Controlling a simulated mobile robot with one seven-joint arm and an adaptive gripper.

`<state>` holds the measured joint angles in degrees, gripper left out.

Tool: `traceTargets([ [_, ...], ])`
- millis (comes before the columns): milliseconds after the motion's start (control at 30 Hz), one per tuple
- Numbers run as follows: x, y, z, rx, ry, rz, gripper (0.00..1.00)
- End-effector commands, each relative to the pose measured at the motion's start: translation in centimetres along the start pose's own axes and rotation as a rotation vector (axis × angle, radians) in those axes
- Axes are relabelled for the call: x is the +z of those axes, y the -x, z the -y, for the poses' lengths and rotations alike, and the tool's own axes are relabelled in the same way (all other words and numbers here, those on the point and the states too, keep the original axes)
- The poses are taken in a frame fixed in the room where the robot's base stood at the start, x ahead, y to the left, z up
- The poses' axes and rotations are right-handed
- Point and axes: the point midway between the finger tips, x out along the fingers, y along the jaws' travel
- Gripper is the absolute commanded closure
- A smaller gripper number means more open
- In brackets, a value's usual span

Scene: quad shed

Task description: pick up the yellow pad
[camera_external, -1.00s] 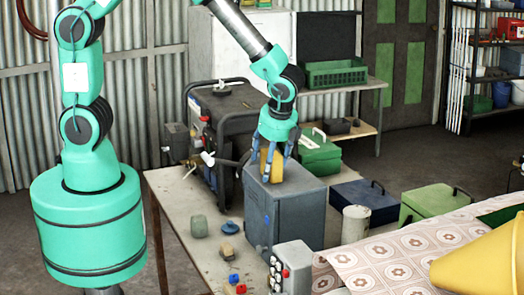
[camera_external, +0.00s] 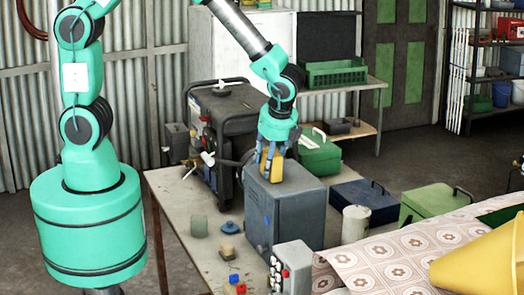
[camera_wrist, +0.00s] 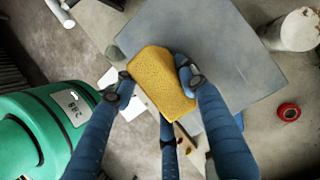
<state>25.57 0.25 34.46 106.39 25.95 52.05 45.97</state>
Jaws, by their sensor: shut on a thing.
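The yellow pad (camera_external: 271,164) is at the top of the grey metal box (camera_external: 288,212), near the box's left end. It shows large in the wrist view (camera_wrist: 160,82), a sponge-like block above the box's flat grey top (camera_wrist: 225,45). My gripper (camera_external: 271,152) points down over the box, with its blue fingers closed around the pad. In the wrist view my gripper (camera_wrist: 158,80) has a finger against each side of the pad and one more finger below it. I cannot tell whether the pad still touches the box top.
A dark generator (camera_external: 222,130) stands close on the left. A white cylinder (camera_external: 355,224) and a dark blue case (camera_external: 365,200) are to the right. A switch box (camera_external: 291,268) is in front. Small items, including a blue knob (camera_external: 230,228), lie on the table (camera_external: 190,225).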

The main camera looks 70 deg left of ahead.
Motion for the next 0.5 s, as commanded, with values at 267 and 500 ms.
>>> traceTargets([
  [267,0.8,2.1,0.1,-0.003,0.001,-0.002,0.69],
  [500,1.9,3.1,-2.3,0.0,-0.001,0.0,0.69],
])
